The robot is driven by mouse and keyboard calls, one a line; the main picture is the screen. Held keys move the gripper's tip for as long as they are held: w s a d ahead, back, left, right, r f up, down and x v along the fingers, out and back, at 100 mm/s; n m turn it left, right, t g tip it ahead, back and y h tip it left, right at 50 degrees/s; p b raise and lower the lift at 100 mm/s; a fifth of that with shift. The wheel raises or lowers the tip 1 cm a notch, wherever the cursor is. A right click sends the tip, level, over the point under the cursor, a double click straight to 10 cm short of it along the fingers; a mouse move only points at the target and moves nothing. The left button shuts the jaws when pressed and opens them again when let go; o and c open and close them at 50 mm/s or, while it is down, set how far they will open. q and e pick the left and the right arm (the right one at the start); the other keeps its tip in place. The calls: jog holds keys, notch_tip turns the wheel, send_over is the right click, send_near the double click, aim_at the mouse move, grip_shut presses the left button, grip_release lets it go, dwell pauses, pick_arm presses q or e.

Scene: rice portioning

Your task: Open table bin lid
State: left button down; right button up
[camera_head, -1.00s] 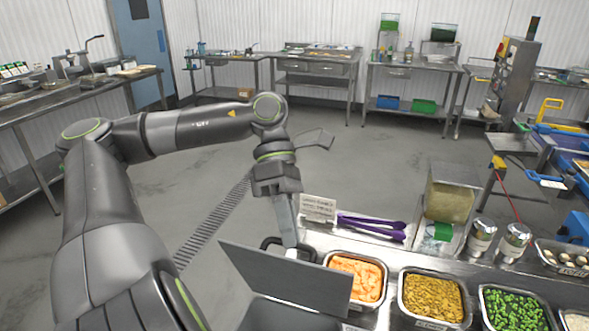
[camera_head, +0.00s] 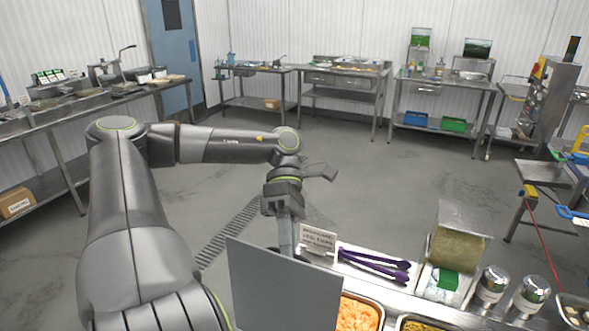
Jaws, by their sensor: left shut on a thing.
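The table bin lid (camera_head: 285,287) is a flat grey plate at the bottom centre. It stands steeply raised, with its broad face toward me. My left gripper (camera_head: 285,240) points down at the far side of the lid's upper edge. It is shut on the lid's dark handle, which is mostly hidden behind the plate. The bin opening is out of view below the frame. My right gripper is not in view.
A pan of orange food (camera_head: 357,316) sits close to the right of the lid. The floor beyond is clear.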

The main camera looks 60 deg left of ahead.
pick_arm(q)
jog(key=shift+f, duration=0.25)
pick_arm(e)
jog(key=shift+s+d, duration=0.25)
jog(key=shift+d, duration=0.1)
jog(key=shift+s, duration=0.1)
pick_arm(q)
jog(key=c, duration=1.5)
grip_release()
jog(key=shift+w, duration=0.1)
jog(key=shift+r, duration=0.1)
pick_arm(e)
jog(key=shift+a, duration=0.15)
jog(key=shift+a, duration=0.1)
pick_arm(q)
jog(key=b+v, duration=0.4)
jog(key=v, duration=0.3)
jog(key=shift+w+a, duration=0.15)
jog(key=shift+a, duration=0.05)
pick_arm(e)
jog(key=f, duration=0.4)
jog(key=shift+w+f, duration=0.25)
